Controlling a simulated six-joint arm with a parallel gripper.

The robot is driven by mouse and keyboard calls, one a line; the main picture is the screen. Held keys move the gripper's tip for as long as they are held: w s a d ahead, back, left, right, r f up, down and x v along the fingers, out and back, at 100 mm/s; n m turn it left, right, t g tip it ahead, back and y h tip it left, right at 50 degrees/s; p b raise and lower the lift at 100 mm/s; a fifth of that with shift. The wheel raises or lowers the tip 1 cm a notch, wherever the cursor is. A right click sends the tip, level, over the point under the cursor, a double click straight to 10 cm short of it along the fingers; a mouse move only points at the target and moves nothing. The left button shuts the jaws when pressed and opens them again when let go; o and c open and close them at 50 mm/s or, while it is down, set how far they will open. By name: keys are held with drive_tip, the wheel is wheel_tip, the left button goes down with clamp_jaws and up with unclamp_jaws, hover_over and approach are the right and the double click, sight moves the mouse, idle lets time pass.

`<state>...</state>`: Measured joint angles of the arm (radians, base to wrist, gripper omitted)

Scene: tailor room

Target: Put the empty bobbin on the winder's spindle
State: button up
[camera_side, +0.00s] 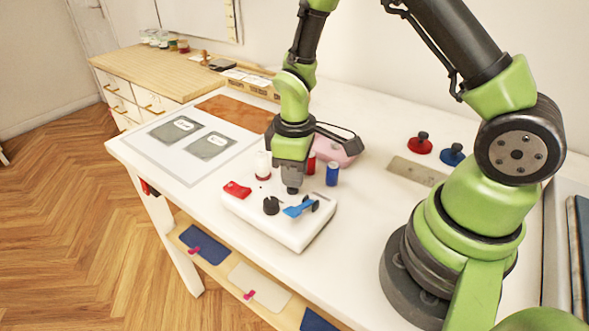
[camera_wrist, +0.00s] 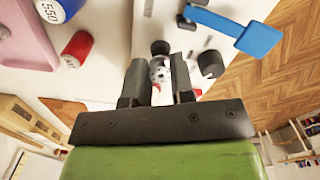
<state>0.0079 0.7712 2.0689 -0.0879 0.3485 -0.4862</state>
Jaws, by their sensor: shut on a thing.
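The white winder (camera_side: 285,225) sits near the table's front edge, with a red piece, a black knob (camera_side: 271,206) and a blue lever (camera_side: 299,209) on top. The blue lever also shows in the wrist view (camera_wrist: 230,30). My gripper (camera_side: 292,189) points down, low over the winder's back part. In the wrist view, my gripper (camera_wrist: 158,84) is shut on a small silver bobbin (camera_wrist: 160,70) with holes in its face. A small dark round part (camera_wrist: 160,47) shows just past the bobbin. I cannot tell whether the bobbin touches the winder, and the spindle is not clear.
A blue spool (camera_side: 333,174), a red spool (camera_side: 311,163) and a white-topped jar (camera_side: 263,165) stand close behind the winder. A pink box (camera_side: 338,151) is beyond them. Red (camera_side: 420,143) and blue (camera_side: 453,154) knobbed pieces lie to the right. The table right of the winder is clear.

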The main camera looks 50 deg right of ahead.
drive_tip(key=shift+f, duration=0.55)
idle(0.4)
drive_tip(key=o, duration=0.6)
wheel_tip(320, 180, up, 11)
idle(0.8)
